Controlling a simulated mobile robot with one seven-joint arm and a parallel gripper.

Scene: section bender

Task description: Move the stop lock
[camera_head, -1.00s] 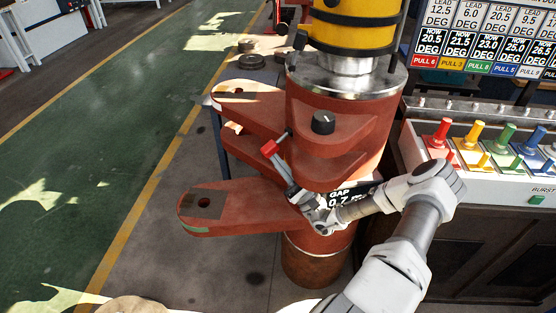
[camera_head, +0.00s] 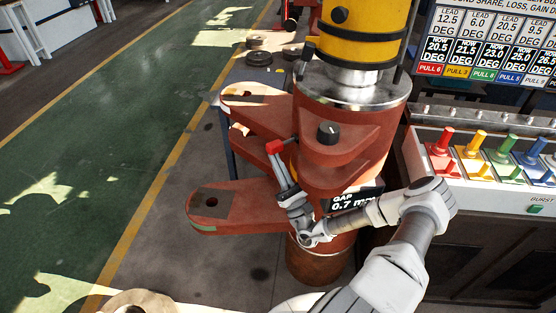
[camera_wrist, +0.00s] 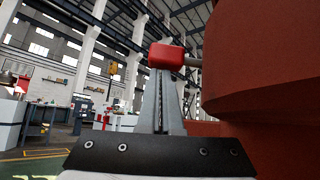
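A lever with a red block end (camera_head: 274,147), which looks like the stop lock, sticks out from the left side of the red machine body (camera_head: 345,140). My gripper (camera_head: 281,163) is in front of the machine, pointing up, with its fingertips at the red end. In the wrist view the red end (camera_wrist: 167,56) covers part of my fingers (camera_wrist: 163,85), and its rod runs right to the machine. The fingers are close together and appear shut, with the block in front of them and not visibly between them. Contact is likely, but part of it is hidden.
A black knob (camera_head: 328,133) sits on the red bracket just right of the lever. A lower red arm (camera_head: 235,203) juts left below my gripper. A lever console (camera_head: 475,170) stands at the right. The green floor lane (camera_head: 90,130) at left is clear.

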